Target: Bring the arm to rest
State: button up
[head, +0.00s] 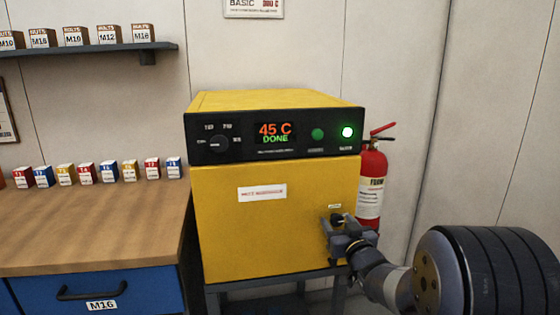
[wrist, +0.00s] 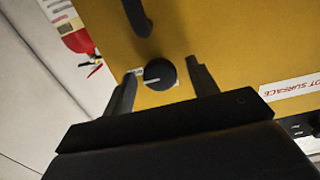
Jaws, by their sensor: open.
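My gripper (head: 337,222) is at the lower right of the front of a yellow oven (head: 270,225) in the head view. In the wrist view my gripper (wrist: 160,80) is open, with its two fingers apart on either side of a round black knob (wrist: 160,74) on the yellow front. I cannot tell whether a finger touches the knob. A dark handle (wrist: 138,15) shows beyond it in the wrist view. The oven's front looks closed.
A red fire extinguisher (head: 371,185) stands right behind the oven. A wooden bench (head: 95,220) with several small boxes and a blue drawer (head: 100,295) is at the left. A shelf (head: 90,50) with several boxes hangs above it. The wall at right is bare.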

jog(key=shift+s, duration=0.1)
jog(key=shift+s+d, duration=0.1)
jog(key=shift+s, duration=0.1)
jog(key=s+d, duration=0.2)
jog(key=s, duration=0.8)
jog(key=w, duration=0.3)
jog(key=w+a, duration=0.1)
jog(key=w, duration=0.3)
jog(key=w+a, duration=0.1)
jog(key=w, duration=0.2)
jog(key=shift+w+a, duration=0.15)
jog(key=shift+w, duration=0.25)
jog(key=n, duration=0.3)
jog(key=shift+s+n+b, duration=0.1)
jog(key=shift+n+b, duration=0.2)
jog(key=shift+b, duration=0.05)
jog(key=n, duration=0.5)
jog(key=n+p, duration=0.1)
jog(key=n, duration=0.3)
jog(key=shift+n, duration=0.4)
jog(key=n+p, duration=0.3)
jog(key=n, duration=0.1)
jog(key=shift+r+p, duration=0.1)
jog(key=shift+p, duration=0.2)
jog(key=shift+s+d, duration=0.2)
jog(key=shift+s, duration=0.5)
jog(key=shift+s+d, duration=0.15)
jog(key=shift+s, duration=0.5)
